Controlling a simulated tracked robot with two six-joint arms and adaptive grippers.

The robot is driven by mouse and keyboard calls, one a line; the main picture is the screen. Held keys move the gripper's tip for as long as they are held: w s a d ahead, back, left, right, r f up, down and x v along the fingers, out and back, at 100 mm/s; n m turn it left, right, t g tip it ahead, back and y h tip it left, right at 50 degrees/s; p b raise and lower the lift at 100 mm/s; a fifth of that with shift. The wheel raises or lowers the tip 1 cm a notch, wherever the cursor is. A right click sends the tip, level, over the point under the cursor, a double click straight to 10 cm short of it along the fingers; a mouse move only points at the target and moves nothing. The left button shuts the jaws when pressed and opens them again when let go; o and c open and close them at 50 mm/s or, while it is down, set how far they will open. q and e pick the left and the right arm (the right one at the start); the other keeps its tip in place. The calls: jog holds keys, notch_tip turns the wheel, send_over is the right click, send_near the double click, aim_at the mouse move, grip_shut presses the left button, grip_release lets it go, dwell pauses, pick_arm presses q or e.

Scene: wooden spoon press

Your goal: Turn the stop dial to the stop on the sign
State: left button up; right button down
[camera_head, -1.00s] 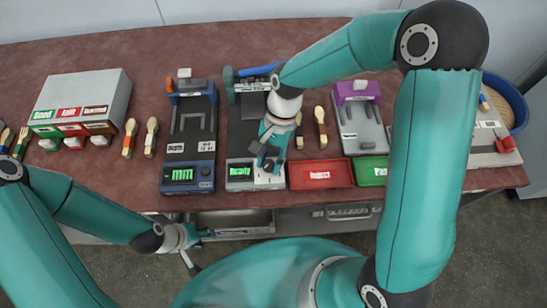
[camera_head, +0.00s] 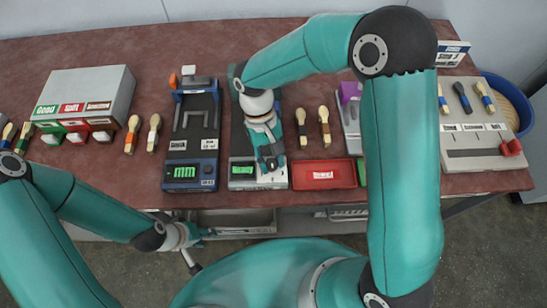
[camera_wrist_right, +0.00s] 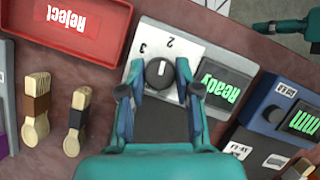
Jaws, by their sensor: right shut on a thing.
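The stop dial (camera_wrist_right: 159,73) is a round black knob with a white pointer line. It sits on a white plate marked 2 and 3, beside a green "Ready" display (camera_wrist_right: 221,85). The pointer appears to face the numbered side; the exact stop cannot be told. My right gripper (camera_wrist_right: 160,90) is shut on the dial, a finger on each side. In the head view my right gripper (camera_head: 270,165) hides the dial. A small blue-and-white sign (camera_head: 452,53) stands at the back right, its text too small to read. My left gripper (camera_head: 200,248) is open and empty before the table edge.
The red "Reject" tray (camera_head: 323,174) is right of the press. Wooden spoons (camera_head: 324,128) lie behind it. A second machine with a green display (camera_head: 185,172) stands left. A slotted board (camera_head: 480,153) is at far right.

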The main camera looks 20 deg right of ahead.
jog(key=n, duration=0.2)
jog(key=n+h, duration=0.1)
jog(key=n+h+b, duration=0.1)
jog(key=n, duration=0.1)
jog(key=shift+s+a+f+n+t, duration=0.1)
jog(key=shift+s+f+n+t, duration=0.05)
jog(key=shift+s+n+t, duration=0.15)
jog(key=n+t+h, duration=0.1)
jog(key=n, duration=0.3)
jog(key=shift+n+b, duration=0.3)
jog(key=shift+b, duration=0.1)
jog(key=shift+h, duration=0.3)
jog(key=c, duration=0.9)
grip_release()
jog(key=shift+o, duration=0.3)
jog(key=shift+w+a+r+t, duration=0.15)
jog(key=shift+r, duration=0.2)
jog(key=shift+w+a+r+t, duration=0.1)
jog(key=shift+r+t, duration=0.05)
jog(key=shift+r, duration=0.2)
jog(key=v, duration=1)
jog(key=shift+r, duration=0.3)
